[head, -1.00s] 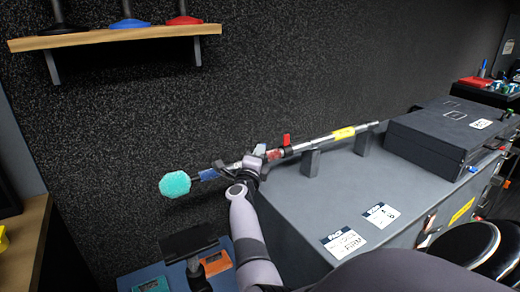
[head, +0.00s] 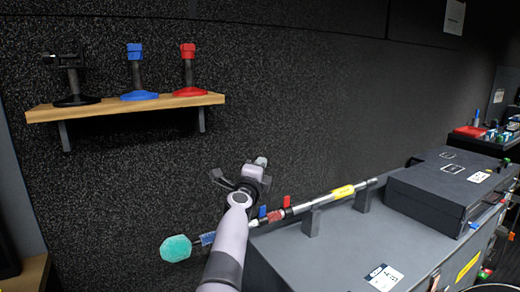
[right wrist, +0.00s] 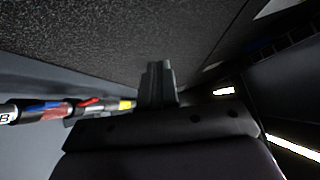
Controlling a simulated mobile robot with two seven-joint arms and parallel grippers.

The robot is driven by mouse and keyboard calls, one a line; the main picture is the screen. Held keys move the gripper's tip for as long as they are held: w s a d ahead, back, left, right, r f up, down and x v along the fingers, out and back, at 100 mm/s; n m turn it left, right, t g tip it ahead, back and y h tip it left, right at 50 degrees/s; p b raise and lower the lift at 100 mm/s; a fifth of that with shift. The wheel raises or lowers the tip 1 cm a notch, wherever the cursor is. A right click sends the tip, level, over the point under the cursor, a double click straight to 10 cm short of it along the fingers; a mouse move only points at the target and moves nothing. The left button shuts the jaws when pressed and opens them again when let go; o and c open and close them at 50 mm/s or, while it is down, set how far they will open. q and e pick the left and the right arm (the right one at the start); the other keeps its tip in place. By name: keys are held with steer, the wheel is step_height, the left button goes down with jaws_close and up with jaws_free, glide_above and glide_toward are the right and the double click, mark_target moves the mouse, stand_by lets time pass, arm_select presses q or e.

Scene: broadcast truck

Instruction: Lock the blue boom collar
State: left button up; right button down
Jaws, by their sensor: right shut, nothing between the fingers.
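The blue collar is partly hidden by my right arm. The right wrist view shows blue (right wrist: 45,105) and red (right wrist: 90,101) parts of the pole at left. My right gripper (head: 258,166) is above and left of the blue lever, apart from the pole. Its fingers (right wrist: 158,85) are together and empty in the right wrist view. My left gripper is out of view.
The pole rests on grey supports (head: 312,222) on the case (head: 325,262). A black box (head: 440,195) stands at right on the case. A wooden shelf (head: 150,105) holds black, blue and red stands. A teal foam microphone (head: 176,248) is at lower left.

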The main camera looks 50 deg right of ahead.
steer(key=shift+r+p, duration=0.3)
steer(key=shift+r, duration=1.4)
